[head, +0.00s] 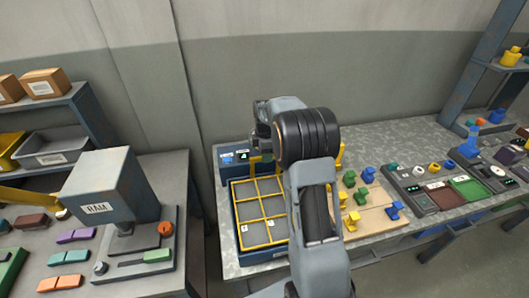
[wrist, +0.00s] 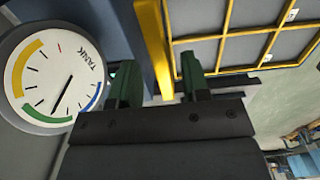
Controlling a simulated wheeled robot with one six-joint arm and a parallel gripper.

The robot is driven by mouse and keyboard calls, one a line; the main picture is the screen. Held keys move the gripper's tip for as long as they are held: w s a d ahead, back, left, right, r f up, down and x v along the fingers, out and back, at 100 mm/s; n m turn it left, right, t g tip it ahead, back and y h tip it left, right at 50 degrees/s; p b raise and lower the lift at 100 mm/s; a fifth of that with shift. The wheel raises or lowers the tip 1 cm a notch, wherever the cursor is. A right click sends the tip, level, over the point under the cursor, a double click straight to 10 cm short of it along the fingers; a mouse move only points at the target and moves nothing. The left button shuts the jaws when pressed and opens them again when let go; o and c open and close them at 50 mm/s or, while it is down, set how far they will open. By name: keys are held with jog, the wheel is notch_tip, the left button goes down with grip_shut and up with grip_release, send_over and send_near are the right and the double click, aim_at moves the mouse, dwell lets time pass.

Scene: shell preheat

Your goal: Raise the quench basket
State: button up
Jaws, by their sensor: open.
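The quench basket (head: 262,212) is a yellow-framed grid in a dark blue tank on the bench, left of my arm in the head view. Its grid also fills the upper right of the wrist view (wrist: 228,38). A yellow upright bar (wrist: 152,40), apparently the basket's handle, runs between the two dark green fingers of my gripper (wrist: 158,62). The fingers stand apart on either side of it, open, with a gap visible at least on the left. In the head view my gripper's fingertips are mostly hidden by my wrist at the tank's back edge.
A round gauge marked TANK (wrist: 52,78) sits close left of my fingers. A wooden board with blue, green and yellow pieces (head: 375,215) stands right of my arm. A press marked RAM (head: 110,190) stands on the left table. Bare bench lies behind the board.

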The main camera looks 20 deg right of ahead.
jog(key=shift+r, duration=0.15)
notch_tip(320, 180, up, 14)
jog(key=shift+f+b, duration=0.2)
jog(key=shift+b, duration=0.25)
dwell(0.5)
